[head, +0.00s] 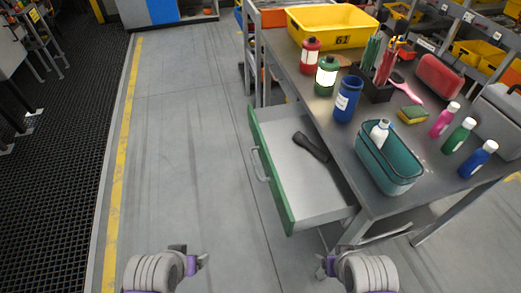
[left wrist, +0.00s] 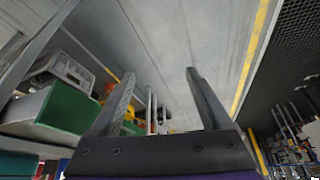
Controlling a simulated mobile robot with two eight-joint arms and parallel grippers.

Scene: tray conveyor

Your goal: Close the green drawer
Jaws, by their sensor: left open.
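The green drawer (head: 269,167) is pulled well out of the workbench, its green front panel and bar handle (head: 261,166) facing left. A dark elongated object (head: 311,147) lies inside on the pale drawer floor. My left gripper (head: 196,258) is open and empty, low in the head view, left of and nearer than the drawer and apart from it. In the left wrist view its two fingers (left wrist: 160,85) are spread over floor; a green panel (left wrist: 68,108) at left looks like the drawer front. My right gripper (head: 322,264) is below the drawer's near corner, its fingers partly hidden.
The workbench top (head: 330,105) holds a teal basket (head: 390,168), several bottles, a blue cup (head: 347,99), a pen holder and a yellow bin (head: 333,27). Clear grey floor (head: 190,150) lies left of the drawer, up to a yellow line (head: 121,150).

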